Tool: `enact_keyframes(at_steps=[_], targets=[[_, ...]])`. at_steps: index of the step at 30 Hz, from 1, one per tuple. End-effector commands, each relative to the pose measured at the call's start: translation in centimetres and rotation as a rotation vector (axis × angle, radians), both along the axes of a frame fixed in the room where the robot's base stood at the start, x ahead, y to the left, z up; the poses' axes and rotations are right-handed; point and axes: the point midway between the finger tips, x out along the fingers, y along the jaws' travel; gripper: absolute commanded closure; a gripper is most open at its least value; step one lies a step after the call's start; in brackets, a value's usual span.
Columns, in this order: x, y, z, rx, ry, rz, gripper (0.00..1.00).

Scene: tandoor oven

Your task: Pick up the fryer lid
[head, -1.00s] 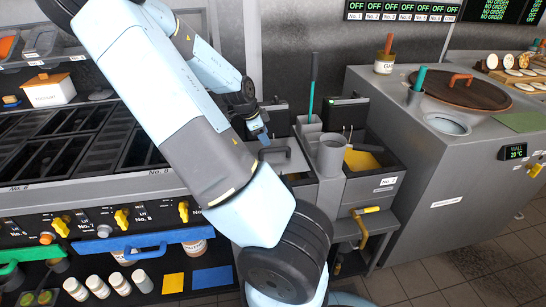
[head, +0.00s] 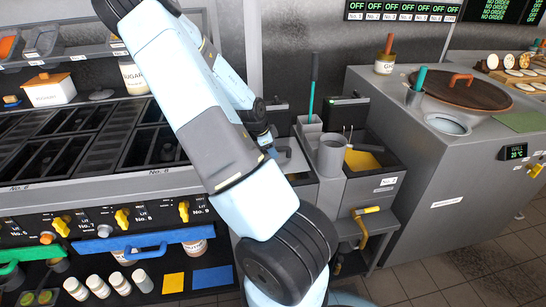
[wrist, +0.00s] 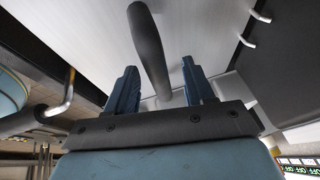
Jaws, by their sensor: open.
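The fryer lid (head: 296,162) is a light grey plate on the left fryer, partly hidden behind my arm in the head view. In the wrist view its pale surface (wrist: 200,25) fills much of the top, and its dark bar handle (wrist: 148,45) runs between my fingers. My gripper (wrist: 159,68) is open, with one blue finger on each side of the handle. I cannot tell whether either finger touches it. In the head view my gripper (head: 269,146) is small and close over the lid, its fingertips hard to make out.
The right fryer (head: 372,165) has yellow contents and a grey cylinder (head: 331,154) beside it. A teal-handled tool (head: 312,85) stands behind. Trays (head: 50,160) lie left. The tandoor (head: 440,170) with a round brown lid (head: 465,92) stands right.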

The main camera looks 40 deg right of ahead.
Motion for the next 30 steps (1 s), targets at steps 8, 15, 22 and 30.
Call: enact_keyframes(at_steps=[8, 15, 22, 30], targets=[[-0.1, -0.8, -1.6, 0.001, -0.001, -0.001, 0.47], [-0.1, -0.8, -1.7, 0.001, -0.001, -0.001, 0.47], [-0.1, -0.8, -1.7, 0.001, -0.001, -0.001, 0.68], [-0.1, -0.8, -1.7, 0.001, -0.001, -0.001, 0.94]])
